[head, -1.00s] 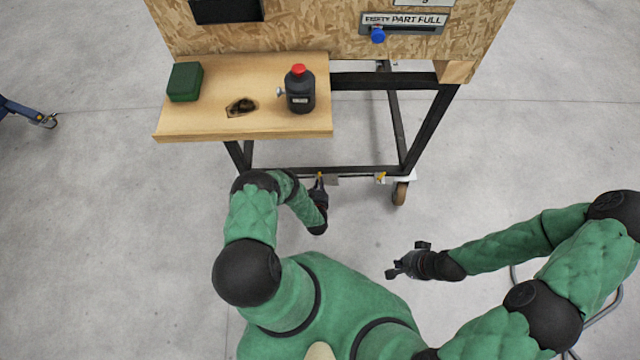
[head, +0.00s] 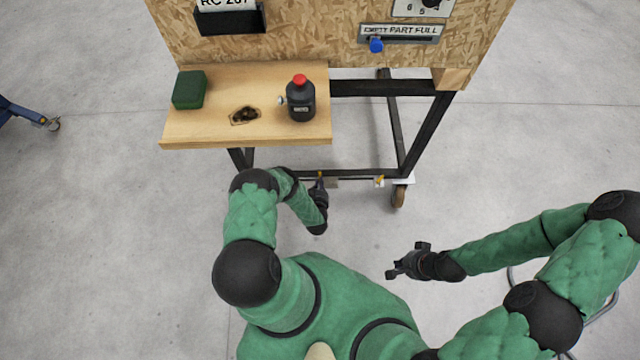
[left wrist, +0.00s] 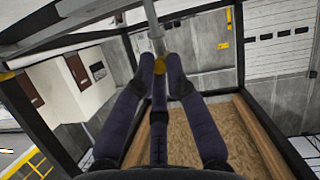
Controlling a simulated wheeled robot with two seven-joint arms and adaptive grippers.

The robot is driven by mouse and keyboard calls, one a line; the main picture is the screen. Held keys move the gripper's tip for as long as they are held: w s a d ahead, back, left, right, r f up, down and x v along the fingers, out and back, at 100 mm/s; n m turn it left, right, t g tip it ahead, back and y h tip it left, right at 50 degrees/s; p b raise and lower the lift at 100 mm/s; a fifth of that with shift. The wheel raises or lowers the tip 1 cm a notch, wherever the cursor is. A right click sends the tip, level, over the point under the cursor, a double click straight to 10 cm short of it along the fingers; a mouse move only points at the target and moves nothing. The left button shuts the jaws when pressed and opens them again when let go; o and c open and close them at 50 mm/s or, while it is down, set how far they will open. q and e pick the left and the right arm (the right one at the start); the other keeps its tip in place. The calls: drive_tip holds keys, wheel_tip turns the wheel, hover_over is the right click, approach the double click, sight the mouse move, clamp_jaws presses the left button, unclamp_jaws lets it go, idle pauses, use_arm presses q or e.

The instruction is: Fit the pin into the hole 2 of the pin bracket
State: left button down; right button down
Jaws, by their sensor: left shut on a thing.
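My left gripper (head: 320,184) is at the lower rail of the cart frame in the head view. In the left wrist view its fingers (left wrist: 160,72) are closed on a small yellow piece (left wrist: 160,66), which I take to be the pin. A grey metal rod or tube (left wrist: 151,20) runs up from the fingertips there. A second yellow piece (head: 379,181) sits on the lower rail to the right, by a pale plate. The pin bracket and its hole 2 cannot be made out clearly. My right gripper (head: 405,260) appears open and empty over the floor.
The cart's wooden shelf (head: 180,138) carries a green box (head: 189,90), a black bottle with a red cap (head: 301,100) and a dark patch or hole. Black frame legs (head: 428,130) and a caster (head: 398,195) stand right of my left gripper. The floor between my arms is clear.

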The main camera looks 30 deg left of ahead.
drive_tip(key=shift+r+p, duration=1.1)
drive_tip(key=shift+r, duration=0.05)
